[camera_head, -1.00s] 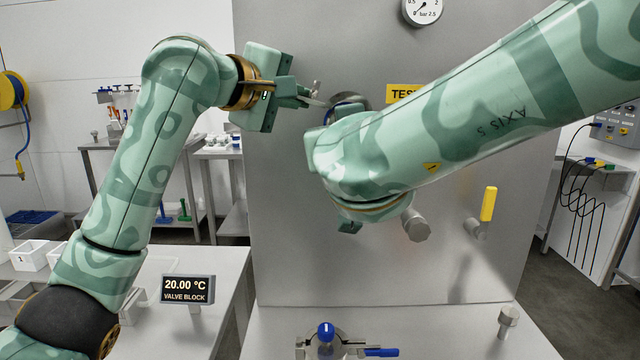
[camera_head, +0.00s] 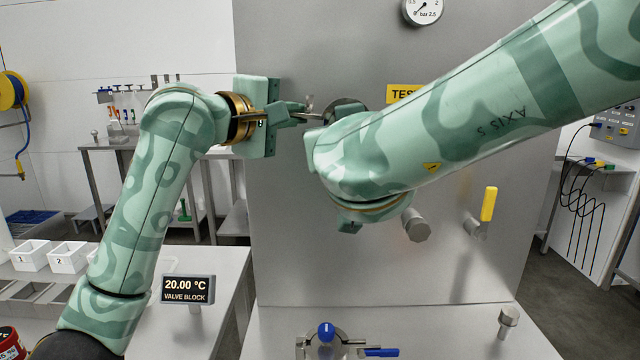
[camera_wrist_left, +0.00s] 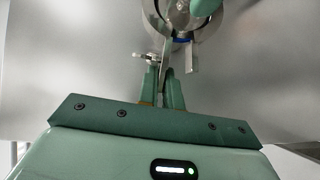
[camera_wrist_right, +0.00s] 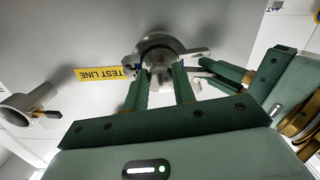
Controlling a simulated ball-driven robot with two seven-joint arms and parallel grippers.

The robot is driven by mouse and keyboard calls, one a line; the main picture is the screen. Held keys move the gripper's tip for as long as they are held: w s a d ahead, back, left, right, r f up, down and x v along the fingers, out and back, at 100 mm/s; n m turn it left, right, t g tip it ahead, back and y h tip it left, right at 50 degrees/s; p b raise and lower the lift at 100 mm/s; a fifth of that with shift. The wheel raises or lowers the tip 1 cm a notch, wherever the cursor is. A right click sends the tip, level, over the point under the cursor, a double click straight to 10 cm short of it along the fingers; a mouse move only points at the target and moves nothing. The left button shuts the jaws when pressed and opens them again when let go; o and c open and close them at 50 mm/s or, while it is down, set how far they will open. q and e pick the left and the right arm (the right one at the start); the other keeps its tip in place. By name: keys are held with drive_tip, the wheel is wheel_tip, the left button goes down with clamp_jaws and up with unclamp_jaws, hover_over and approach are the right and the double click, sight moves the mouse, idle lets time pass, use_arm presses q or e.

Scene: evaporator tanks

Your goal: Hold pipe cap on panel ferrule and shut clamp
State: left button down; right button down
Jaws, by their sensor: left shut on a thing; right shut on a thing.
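The steel clamp (camera_head: 346,106) sits on the upright panel, partly hidden behind my right arm. It also shows in the left wrist view (camera_wrist_left: 178,20) and the right wrist view (camera_wrist_right: 157,43). My left gripper (camera_head: 303,112) is shut on the clamp's flat metal arm (camera_wrist_left: 166,50), left of the ring. A small winged fitting (camera_wrist_left: 144,57) is beside its fingertips. My right gripper (camera_wrist_right: 162,76) is shut on the pipe cap (camera_wrist_right: 159,61) in front of the panel ferrule. A bit of blue shows at the ring. I cannot see the ferrule's seating.
A yellow TEST LINE label (camera_wrist_right: 104,73) is beside the clamp. A capped stub (camera_head: 416,225) and a yellow-handled valve (camera_head: 488,205) stick out of the panel lower right. A blue-handled fitting (camera_head: 326,335) stands on the bench below. The two grippers are close together.

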use_arm(q)
drive_tip(key=shift+w+d+f+n+t+h, duration=0.1)
drive_tip(key=shift+f+n+t+h, duration=0.2)
drive_tip(key=shift+f, duration=0.45)
drive_tip(key=shift+d+f+n+h, duration=0.1)
drive_tip(key=shift+f+n, duration=0.3)
drive_tip(key=shift+f, duration=0.3)
use_arm(e)
drive_tip(key=shift+w+d, duration=0.15)
drive_tip(key=shift+d, duration=0.05)
use_arm(q)
drive_tip(key=c, duration=1.5)
unclamp_jaws()
drive_tip(key=shift+f, duration=0.1)
drive_tip(key=shift+o, duration=0.2)
drive_tip(key=shift+a, duration=0.1)
drive_tip(key=r+v, duration=0.1)
drive_tip(key=v, duration=1.1)
drive_tip(key=shift+s+r, duration=0.2)
drive_tip(key=shift+r, duration=0.15)
use_arm(e)
drive_tip(key=shift+a+f, duration=0.1)
use_arm(q)
drive_tip(key=shift+a, duration=0.1)
